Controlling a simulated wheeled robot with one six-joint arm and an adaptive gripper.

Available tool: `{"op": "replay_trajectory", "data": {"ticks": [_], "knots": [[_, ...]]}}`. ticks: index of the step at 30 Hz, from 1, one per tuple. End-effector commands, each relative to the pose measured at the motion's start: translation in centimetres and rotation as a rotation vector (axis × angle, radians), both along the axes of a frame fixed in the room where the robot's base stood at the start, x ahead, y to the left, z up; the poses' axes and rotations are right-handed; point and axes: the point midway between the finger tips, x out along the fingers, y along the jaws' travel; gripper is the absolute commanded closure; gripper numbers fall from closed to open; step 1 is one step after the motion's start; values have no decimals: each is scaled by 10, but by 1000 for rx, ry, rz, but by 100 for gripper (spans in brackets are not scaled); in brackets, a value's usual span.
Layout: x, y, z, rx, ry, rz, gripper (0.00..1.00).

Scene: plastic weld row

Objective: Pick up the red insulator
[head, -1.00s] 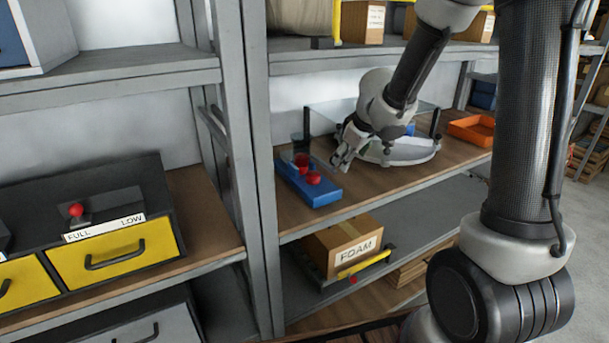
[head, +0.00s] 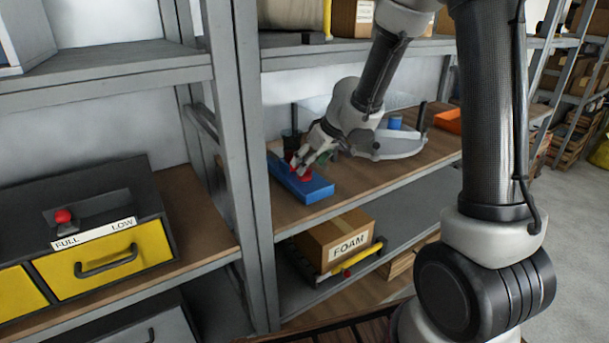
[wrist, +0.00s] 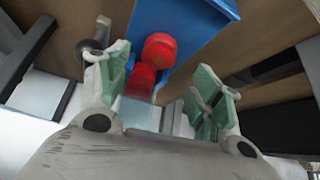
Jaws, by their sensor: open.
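Two red insulators stand side by side on a blue block on the wooden shelf. In the wrist view one red insulator (wrist: 159,49) is farther out, and the other red insulator (wrist: 141,80) is closer to my gripper. The blue block (head: 316,188) shows in the head view, with its insulators (head: 301,168) partly hidden behind my fingers. It also shows in the wrist view (wrist: 200,20). My gripper (head: 303,160) is open over the block. In the wrist view its green-padded fingers (wrist: 160,92) are spread on either side, with nothing between the pads clearly gripped.
A round grey-white tray (head: 405,146) with a clear guard and a blue piece (head: 395,122) stands right of the block. An orange bin (head: 447,121) is farther right. A grey shelf post (head: 252,150) rises at left. A box marked FOAM (head: 335,240) sits below.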

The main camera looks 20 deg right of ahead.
Motion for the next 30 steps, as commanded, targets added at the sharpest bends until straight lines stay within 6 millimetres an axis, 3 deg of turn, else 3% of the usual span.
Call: {"op": "replay_trajectory", "data": {"ticks": [9, 17, 18, 26, 30], "knots": [[16, 6, -33, 0, 2, 2, 35], [18, 6, -35, 0, 1, 0, 35], [18, 6, -35, 0, 1, 0, 36], [18, 6, -35, 0, 1, 0, 84], [18, 6, -35, 0, 1, 0, 85]]}}
